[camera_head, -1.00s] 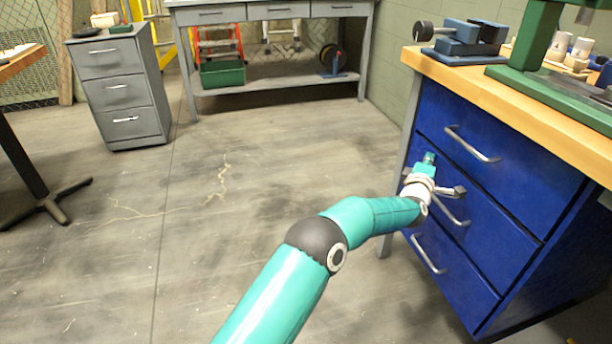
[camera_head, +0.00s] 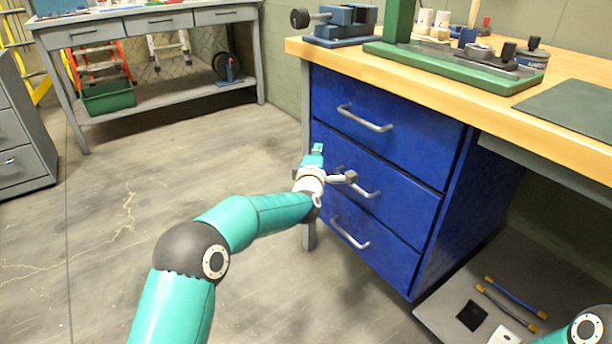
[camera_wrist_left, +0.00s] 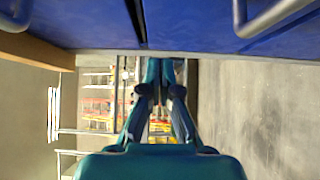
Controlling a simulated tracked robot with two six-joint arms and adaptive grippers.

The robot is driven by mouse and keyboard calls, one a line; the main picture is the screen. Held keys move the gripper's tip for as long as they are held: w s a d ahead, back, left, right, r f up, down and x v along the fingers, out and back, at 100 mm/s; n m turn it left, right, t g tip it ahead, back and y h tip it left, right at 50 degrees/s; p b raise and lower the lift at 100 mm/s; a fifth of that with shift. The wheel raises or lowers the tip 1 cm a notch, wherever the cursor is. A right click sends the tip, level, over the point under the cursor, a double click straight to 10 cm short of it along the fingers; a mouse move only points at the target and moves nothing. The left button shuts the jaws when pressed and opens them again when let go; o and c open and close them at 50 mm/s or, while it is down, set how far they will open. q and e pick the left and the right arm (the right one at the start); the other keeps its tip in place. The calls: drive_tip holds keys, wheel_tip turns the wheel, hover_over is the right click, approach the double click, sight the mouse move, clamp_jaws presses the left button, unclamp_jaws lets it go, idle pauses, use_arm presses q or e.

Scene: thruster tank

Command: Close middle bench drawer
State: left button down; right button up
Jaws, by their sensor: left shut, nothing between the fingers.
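The blue bench cabinet has three drawers, each with a silver bar handle. The middle drawer (camera_head: 405,203) looks about level with the top and bottom drawers; I cannot tell whether a small gap is left. Its handle (camera_head: 358,184) is partly hidden behind my left wrist. My left gripper (camera_head: 318,149) is shut and empty, at the cabinet's left front edge near the seam between the top and middle drawers. In the left wrist view its fingers (camera_wrist_left: 165,75) are together beside the blue fronts, and the middle drawer's handle (camera_wrist_left: 272,18) is at upper right. My right gripper is out of view.
The wooden bench top (camera_head: 440,92) carries a blue vise (camera_head: 345,22) and a green machine base (camera_head: 455,68). A lower shelf (camera_head: 455,310) at right holds tools. A grey bench (camera_head: 150,104) stands behind. The floor at left is clear.

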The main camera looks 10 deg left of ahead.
use_arm(q)
drive_tip(key=s+p, duration=0.1)
drive_tip(key=s, duration=0.7)
drive_tip(key=s+a+f+g+y+p, duration=0.1)
drive_tip(key=s+a+f+g+p, duration=0.1)
drive_tip(key=a+f, duration=0.5)
drive_tip(key=s+f+m+g+h, duration=0.1)
drive_tip(key=s+f+g, duration=0.1)
drive_tip(key=s+f, duration=0.45)
drive_tip(key=s+f+m+g+h, duration=0.1)
drive_tip(key=s+f+m+g, duration=0.15)
drive_tip(key=f, duration=0.75)
drive_tip(key=s+d+f+m+g+h, duration=0.1)
drive_tip(key=s+d+f+m+g, duration=0.25)
drive_tip(key=s, duration=0.75)
drive_tip(key=s+d+f+m+g+h+p, duration=0.15)
drive_tip(key=s+f+m+g, duration=0.3)
drive_tip(key=s, duration=0.65)
drive_tip(key=s+d+f+m+g+h, duration=0.25)
drive_tip(key=s+d+m, duration=0.2)
drive_tip(key=s, duration=0.55)
wheel_tip(320, 180, up, 38)
drive_tip(key=y+p, duration=0.1)
drive_tip(key=p, duration=3.7)
drive_tip(key=shift+a+f+m, duration=0.25)
drive_tip(key=shift+a+m, duration=0.05)
drive_tip(key=shift+a, duration=0.05)
